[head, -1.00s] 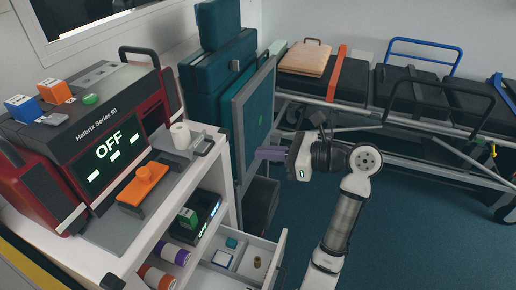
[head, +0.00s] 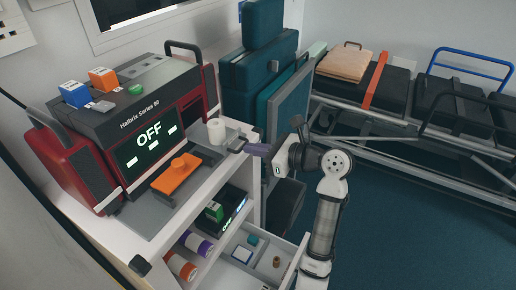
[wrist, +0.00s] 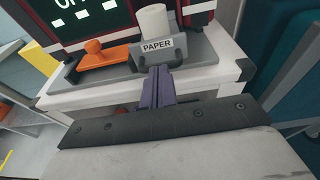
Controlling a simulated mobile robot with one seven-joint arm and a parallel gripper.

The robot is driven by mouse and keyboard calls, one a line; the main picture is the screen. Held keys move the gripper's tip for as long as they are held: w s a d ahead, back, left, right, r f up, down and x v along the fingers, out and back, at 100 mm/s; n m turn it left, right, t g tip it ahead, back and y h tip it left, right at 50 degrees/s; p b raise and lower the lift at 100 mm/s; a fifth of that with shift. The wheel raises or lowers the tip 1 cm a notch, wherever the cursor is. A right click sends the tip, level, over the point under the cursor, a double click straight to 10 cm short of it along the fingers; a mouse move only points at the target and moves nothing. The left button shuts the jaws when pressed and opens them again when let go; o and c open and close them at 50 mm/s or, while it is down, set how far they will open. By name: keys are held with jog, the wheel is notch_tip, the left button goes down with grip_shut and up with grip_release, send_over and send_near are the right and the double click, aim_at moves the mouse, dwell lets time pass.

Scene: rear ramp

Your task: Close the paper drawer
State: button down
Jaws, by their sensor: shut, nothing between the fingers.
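The paper drawer is a grey tray holding an upright white paper roll (head: 216,131). In the wrist view the drawer's front (wrist: 188,50) carries a "PAPER" label and stands out from the dark machine, so the drawer is open. My gripper (head: 248,148) has purple fingers, shut and empty, at the right of the drawer in the head view. In the wrist view the fingertips (wrist: 157,72) are right at the drawer's front, just below the label. I cannot tell whether they touch it.
The machine (head: 145,125) showing "OFF" stands on a white cart. An orange-handled piece (head: 176,174) lies left of the paper drawer. A lower cart drawer (head: 290,262) is open with small items. Teal cases (head: 258,75) stand behind; a stretcher (head: 400,125) is at right.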

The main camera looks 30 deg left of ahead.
aim_at(215, 133)
jog(key=r+p+x, duration=0.1)
jog(key=p+x, duration=0.2)
jog(key=x, duration=0.1)
jog(key=r+p+x, duration=0.1)
jog(key=p+x, duration=0.2)
jog(key=x, duration=0.1)
jog(key=p+x, duration=0.3)
jog(key=shift+w+a+r+p, duration=0.1)
jog(key=shift+a+r+p, duration=0.2)
jog(key=shift+a, duration=0.5)
jog(key=shift+r+p, duration=0.15)
jog(key=shift+p, duration=0.15)
